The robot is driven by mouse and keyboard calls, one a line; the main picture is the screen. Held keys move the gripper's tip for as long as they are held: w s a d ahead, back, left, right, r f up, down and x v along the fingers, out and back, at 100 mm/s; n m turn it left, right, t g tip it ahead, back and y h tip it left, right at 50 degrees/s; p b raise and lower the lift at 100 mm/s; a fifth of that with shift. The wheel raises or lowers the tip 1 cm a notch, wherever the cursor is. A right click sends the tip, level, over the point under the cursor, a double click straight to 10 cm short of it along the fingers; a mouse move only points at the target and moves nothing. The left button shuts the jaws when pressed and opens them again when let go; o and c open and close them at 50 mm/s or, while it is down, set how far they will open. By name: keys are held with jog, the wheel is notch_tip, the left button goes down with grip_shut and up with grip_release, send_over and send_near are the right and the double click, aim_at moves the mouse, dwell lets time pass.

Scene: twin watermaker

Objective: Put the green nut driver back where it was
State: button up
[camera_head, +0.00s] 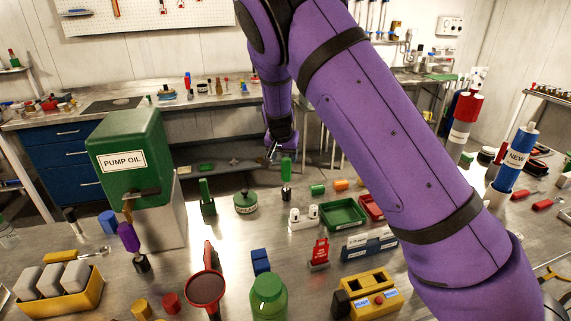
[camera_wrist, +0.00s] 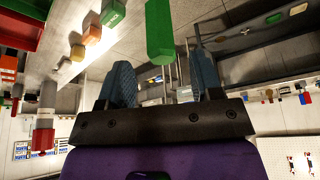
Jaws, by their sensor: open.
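A green-handled driver (camera_head: 286,167) stands upright on the steel table, its lower part dark; I take it to be the nut driver. My gripper (camera_head: 272,153) is just left of its handle in the head view, small and partly hidden behind my purple arm. In the wrist view my gripper (camera_wrist: 164,75) is open, with nothing clasped between its two blue-grey fingers. A green handle (camera_wrist: 159,32) shows just beyond the fingertips, near the gap between them. Whether it touches a finger cannot be told.
A green clamp-like tool (camera_head: 207,197) and a round green tin (camera_head: 245,202) stand left of the driver. Green (camera_head: 317,188) and orange (camera_head: 341,185) blocks and a green tray (camera_head: 343,214) lie to its right. The pump oil tank (camera_head: 130,157) stands further left.

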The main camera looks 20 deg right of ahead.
jog(key=s+d+r+n+y, duration=0.1)
jog(key=s+d+r+y, duration=0.15)
jog(key=s+r, duration=0.9)
jog(key=s+d+r+n+y, duration=0.1)
jog(key=s+d+r, duration=0.3)
jog(key=s+r, duration=0.75)
jog(key=s+d+r+n+t+h, duration=0.1)
jog(key=s+n, duration=0.3)
jog(key=s, duration=1.9)
jog(key=shift+d+r, duration=0.4)
jog(key=shift+r, duration=0.3)
